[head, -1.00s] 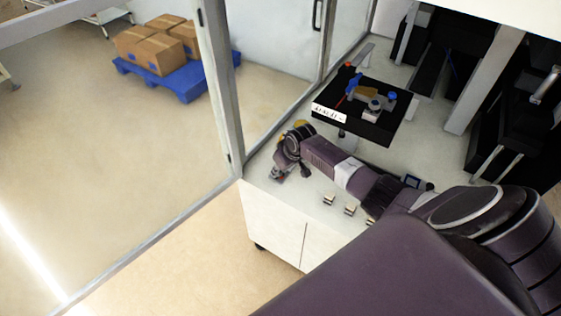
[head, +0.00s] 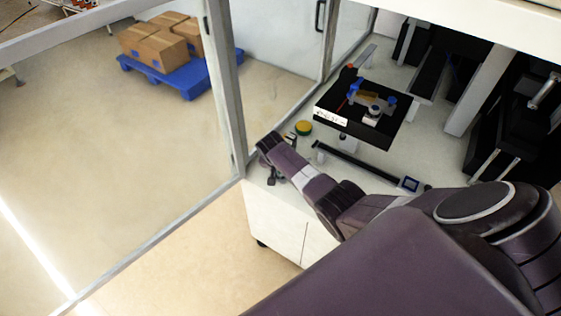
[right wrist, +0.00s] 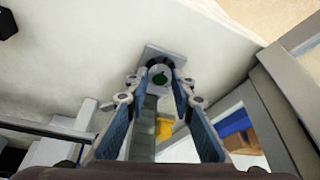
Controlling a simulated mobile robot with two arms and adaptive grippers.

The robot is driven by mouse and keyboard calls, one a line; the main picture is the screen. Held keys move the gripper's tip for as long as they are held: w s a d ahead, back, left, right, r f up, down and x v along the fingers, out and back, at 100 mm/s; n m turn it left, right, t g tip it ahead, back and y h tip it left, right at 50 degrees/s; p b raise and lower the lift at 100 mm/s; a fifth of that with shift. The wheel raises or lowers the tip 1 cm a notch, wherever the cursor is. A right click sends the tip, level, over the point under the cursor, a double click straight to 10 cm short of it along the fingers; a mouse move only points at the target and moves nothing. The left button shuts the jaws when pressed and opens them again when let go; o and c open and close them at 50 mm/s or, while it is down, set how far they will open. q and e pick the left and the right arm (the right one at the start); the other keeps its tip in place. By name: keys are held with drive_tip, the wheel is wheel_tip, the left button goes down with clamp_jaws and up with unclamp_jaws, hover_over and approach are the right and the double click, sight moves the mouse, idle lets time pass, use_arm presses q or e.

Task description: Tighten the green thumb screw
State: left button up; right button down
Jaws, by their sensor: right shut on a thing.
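In the head view my right gripper (head: 272,176) points down at the left front corner of the white cabinet top (head: 318,203); the screw itself is hidden there. My left gripper is in neither view.
A yellow-green round thing (head: 303,128) lies on the cabinet top behind my right wrist. A black fixture plate (head: 385,130) with blue knobs stands further back. A glass partition post (head: 226,90) rises close on the left. A blue pallet with boxes (head: 188,80) lies beyond it.

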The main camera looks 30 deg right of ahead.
drive_tip(key=shift+w+m+h, duration=0.1)
drive_tip(key=shift+m+h, duration=0.2)
drive_tip(key=shift+m, duration=0.3)
drive_tip(key=c, duration=1.9)
unclamp_jaws()
drive_tip(key=shift+c, duration=0.2)
drive_tip(key=shift+r, duration=0.15)
drive_tip(key=v, duration=1.2)
drive_tip(key=shift+w, duration=0.15)
